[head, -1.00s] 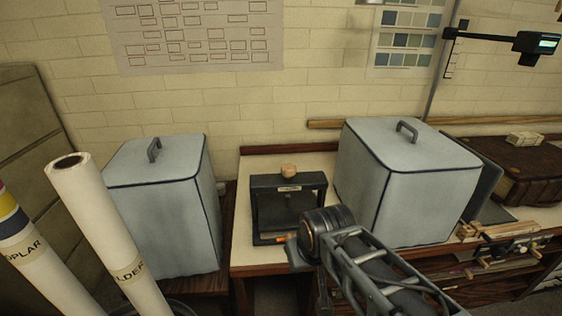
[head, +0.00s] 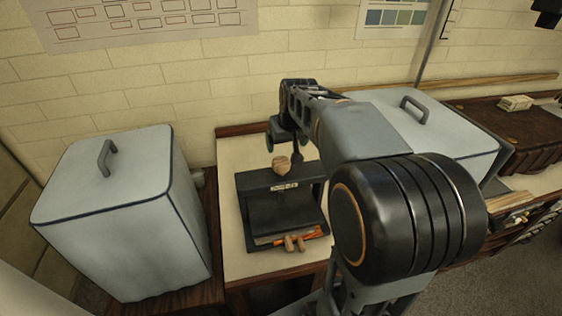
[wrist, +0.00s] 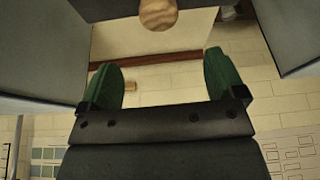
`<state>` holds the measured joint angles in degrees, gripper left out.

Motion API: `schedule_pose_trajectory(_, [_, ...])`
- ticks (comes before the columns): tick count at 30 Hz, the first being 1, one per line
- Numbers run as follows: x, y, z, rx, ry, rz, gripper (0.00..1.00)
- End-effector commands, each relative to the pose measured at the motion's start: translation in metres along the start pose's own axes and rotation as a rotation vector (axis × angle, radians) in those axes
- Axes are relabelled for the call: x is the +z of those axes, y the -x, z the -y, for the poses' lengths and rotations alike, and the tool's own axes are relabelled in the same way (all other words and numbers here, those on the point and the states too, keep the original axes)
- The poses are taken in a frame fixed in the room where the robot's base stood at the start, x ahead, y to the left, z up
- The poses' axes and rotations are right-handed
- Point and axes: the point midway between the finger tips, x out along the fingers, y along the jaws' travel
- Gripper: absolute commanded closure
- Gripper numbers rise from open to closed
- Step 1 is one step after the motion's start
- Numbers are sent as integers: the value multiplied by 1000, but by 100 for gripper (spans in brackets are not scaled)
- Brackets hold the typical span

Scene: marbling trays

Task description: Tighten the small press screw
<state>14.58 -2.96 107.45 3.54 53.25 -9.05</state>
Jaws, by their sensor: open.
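The small press (head: 258,182) is a dark frame on the pale tabletop, with a round wooden knob (head: 281,166), its screw, on top. The knob also shows at the top edge of the wrist view (wrist: 158,14), partly cut off. My gripper (head: 284,148) is just behind and above the knob in the head view. In the wrist view my gripper (wrist: 164,76) has its two green pads wide apart, with nothing held between them. The knob lies beyond the fingertips, roughly centred between them and apart from both. The screw's shaft is hidden.
Grey covered boxes stand left (head: 120,220) and right (head: 440,125) of the press, the right one partly behind my arm. Orange and wooden pieces (head: 292,240) lie at the press's front. Bare tabletop (head: 238,255) shows left of the press.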

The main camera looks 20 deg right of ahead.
Motion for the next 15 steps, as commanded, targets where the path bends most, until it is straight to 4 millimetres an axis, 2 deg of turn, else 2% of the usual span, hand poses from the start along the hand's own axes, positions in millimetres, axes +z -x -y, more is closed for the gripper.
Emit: schedule_pose_trajectory(15, [-2, -91, -2, 0, -3, 4, 11])
